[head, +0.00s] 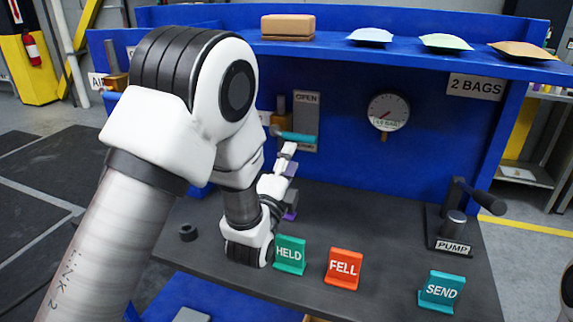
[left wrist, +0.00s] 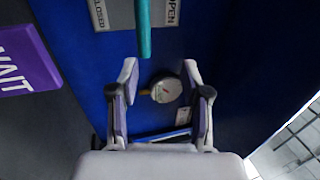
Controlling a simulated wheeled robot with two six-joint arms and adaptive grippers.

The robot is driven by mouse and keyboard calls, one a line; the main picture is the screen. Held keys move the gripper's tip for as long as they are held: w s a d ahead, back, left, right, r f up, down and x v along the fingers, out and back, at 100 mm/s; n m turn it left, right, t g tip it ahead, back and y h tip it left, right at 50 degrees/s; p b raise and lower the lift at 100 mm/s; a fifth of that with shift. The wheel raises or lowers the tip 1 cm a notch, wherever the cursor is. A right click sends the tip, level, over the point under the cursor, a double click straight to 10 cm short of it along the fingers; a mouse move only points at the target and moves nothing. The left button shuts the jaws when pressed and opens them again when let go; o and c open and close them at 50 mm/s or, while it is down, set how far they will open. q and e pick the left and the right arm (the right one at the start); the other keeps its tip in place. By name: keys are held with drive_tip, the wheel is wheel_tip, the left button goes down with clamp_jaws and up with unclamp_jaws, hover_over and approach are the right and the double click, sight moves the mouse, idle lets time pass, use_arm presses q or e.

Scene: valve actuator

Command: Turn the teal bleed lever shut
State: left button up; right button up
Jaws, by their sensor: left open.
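The teal bleed lever (head: 297,137) sticks out level from a grey plate (head: 306,118) on the blue back panel, below an OPEN label. My left gripper (head: 290,158) is just below the lever in the head view. In the left wrist view its two fingers (left wrist: 160,70) are spread, with nothing between them. There the lever (left wrist: 144,28) lies just beyond the fingertips, nearer the left finger, and seems apart from both. The grey plate with CLOSED and OPEN labels is partly cut off there. My right gripper is not in view.
A gauge (head: 388,111) hangs right of the lever. HELD (head: 289,254), FELL (head: 343,268) and SEND (head: 441,291) signs stand along the bench front. A pump (head: 455,222) is at right. The shelf (head: 400,51) overhangs the panel. My left arm hides the bench's left part.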

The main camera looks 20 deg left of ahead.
use_arm(q)
drive_tip(key=shift+s, duration=0.95)
